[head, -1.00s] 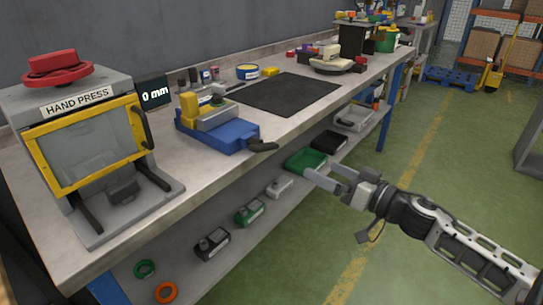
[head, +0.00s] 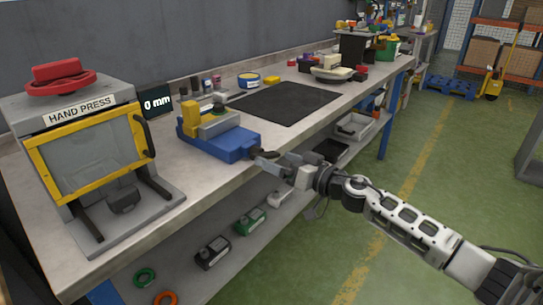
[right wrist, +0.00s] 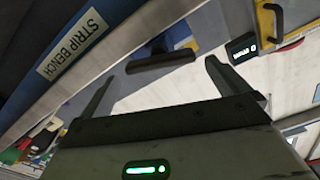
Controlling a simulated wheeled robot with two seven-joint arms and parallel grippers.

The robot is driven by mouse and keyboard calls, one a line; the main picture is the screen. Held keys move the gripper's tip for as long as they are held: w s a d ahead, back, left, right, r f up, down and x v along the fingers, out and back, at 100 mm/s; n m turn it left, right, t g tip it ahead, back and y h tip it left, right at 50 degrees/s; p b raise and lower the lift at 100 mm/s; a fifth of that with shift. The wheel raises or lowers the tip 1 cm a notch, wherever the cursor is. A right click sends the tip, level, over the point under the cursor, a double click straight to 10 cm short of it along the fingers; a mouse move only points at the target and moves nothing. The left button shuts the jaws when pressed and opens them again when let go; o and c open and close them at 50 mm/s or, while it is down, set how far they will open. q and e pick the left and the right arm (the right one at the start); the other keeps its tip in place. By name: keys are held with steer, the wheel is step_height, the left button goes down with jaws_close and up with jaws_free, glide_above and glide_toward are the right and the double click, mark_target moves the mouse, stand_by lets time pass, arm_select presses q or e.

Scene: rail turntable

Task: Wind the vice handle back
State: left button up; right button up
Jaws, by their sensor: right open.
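The vice (head: 222,140) sits at the bench's front edge, with a blue base, a grey body and a yellow jaw. Its dark handle (head: 266,154) sticks out over the edge, partly hidden by my right gripper (head: 275,162). In the right wrist view the handle (right wrist: 160,62) is a black bar lying crosswise just ahead of my right gripper (right wrist: 160,72). The fingers are spread wide, one toward each end of the bar, and I see no grip on it. A small display (head: 157,104) reads 0 mm. My left gripper is out of view.
The hand press (head: 85,130) stands left of the vice on the bench (head: 215,180). A dark mat (head: 285,102) lies to the right. The green floor in front is open.

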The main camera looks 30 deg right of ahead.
mark_target(270, 157)
steer(key=shift+x, duration=1.5)
steer(key=c, duration=0.8)
